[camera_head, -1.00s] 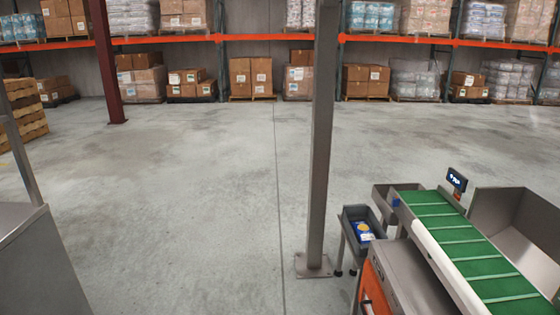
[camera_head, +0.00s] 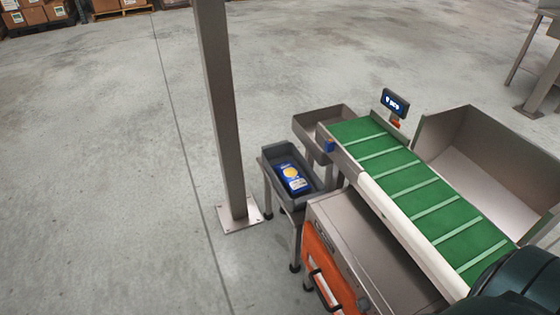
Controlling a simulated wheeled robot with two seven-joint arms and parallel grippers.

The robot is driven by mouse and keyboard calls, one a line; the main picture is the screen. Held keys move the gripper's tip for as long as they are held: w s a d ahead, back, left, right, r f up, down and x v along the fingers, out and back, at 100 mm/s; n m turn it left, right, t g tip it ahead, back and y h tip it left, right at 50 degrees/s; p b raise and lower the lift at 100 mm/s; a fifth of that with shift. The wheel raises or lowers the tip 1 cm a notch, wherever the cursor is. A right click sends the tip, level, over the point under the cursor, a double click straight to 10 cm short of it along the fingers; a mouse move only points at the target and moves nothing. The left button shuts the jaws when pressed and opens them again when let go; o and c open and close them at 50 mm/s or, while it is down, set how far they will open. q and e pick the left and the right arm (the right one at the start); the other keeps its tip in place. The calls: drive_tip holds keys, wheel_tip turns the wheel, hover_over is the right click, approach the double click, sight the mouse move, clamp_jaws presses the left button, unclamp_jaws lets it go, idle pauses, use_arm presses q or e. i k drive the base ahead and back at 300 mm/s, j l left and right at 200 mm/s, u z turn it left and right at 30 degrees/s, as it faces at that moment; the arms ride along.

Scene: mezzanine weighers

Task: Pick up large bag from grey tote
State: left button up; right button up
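A grey tote (camera_head: 270,157) rests on a small metal stand left of the green conveyor. A blue bag (camera_head: 291,178) with a yellow disc and a white label lies inside it; I take this to be the large bag. No gripper touches the bag or the tote. A dark rounded shape at the lower right corner may be part of my arm. Neither of my grippers shows in the view.
A green belt conveyor (camera_head: 405,185) with a small display (camera_head: 396,102) stands right of the tote. A steel bin (camera_head: 480,160) is beyond it. An orange-sided machine (camera_head: 330,262) is in front. A steel post (camera_head: 222,110) stands close left of the tote. Open floor (camera_head: 90,190) lies left.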

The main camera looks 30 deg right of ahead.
sight(294, 180)
drive_tip(key=i, duration=2.55)
drive_tip(key=z, duration=3.05)
drive_tip(key=j, duration=0.1)
